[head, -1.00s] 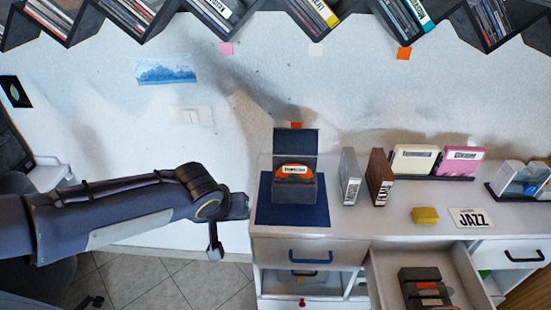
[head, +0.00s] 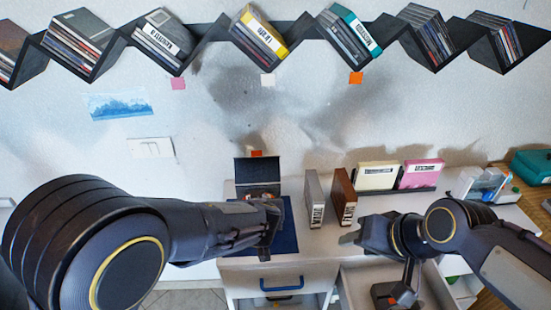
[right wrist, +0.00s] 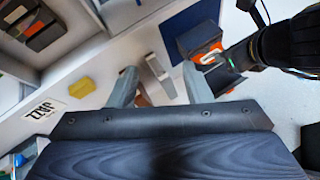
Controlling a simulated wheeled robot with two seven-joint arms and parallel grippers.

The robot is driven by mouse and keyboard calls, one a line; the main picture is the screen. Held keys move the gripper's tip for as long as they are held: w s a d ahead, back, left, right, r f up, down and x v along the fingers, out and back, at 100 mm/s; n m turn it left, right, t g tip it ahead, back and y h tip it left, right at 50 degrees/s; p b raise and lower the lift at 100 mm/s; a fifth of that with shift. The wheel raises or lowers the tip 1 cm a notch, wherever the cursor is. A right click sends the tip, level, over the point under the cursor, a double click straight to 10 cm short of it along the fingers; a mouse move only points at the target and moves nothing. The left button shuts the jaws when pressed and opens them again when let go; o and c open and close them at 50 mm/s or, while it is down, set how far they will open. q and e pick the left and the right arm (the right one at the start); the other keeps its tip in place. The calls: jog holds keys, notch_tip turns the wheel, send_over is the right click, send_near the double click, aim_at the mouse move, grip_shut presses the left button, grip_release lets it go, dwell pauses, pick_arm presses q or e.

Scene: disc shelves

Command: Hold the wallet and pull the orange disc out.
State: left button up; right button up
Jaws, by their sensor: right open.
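The wallet (head: 257,171) stands on the blue mat (head: 290,240), its dark lid raised. In the right wrist view the wallet (right wrist: 198,38) shows its grey body, with the orange disc (right wrist: 207,52) and its white label in it. In the head view my left arm hides most of the body and the disc. My left gripper (head: 272,222) is at the wallet; whether its jaws are closed on it is hidden. My right gripper (head: 362,234) is open and empty, right of the wallet, above the counter's front part. Its two fingers (right wrist: 160,76) show apart in the right wrist view.
A grey case (head: 314,200) and a brown case (head: 343,197) stand upright between the wallet and my right gripper. Cream (head: 377,175) and pink (head: 421,173) cases stand behind. An open drawer (head: 350,282) juts out below my right arm. A yellow block (right wrist: 80,87) lies on the counter.

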jog(key=w+a+m+y, duration=0.2)
jog(key=w+a, duration=0.3)
jog(key=w, duration=0.5)
jog(key=w+a+m+y, duration=0.25)
jog(key=w+a, duration=0.25)
jog(key=w, duration=0.5)
jog(key=m+t+y, duration=0.2)
jog(key=m, duration=0.3)
send_near(258, 154)
jog(key=a, duration=0.2)
jog(key=x, duration=0.7)
jog(key=shift+w+f, duration=0.15)
jog(key=shift+w, duration=0.05)
grip_shut()
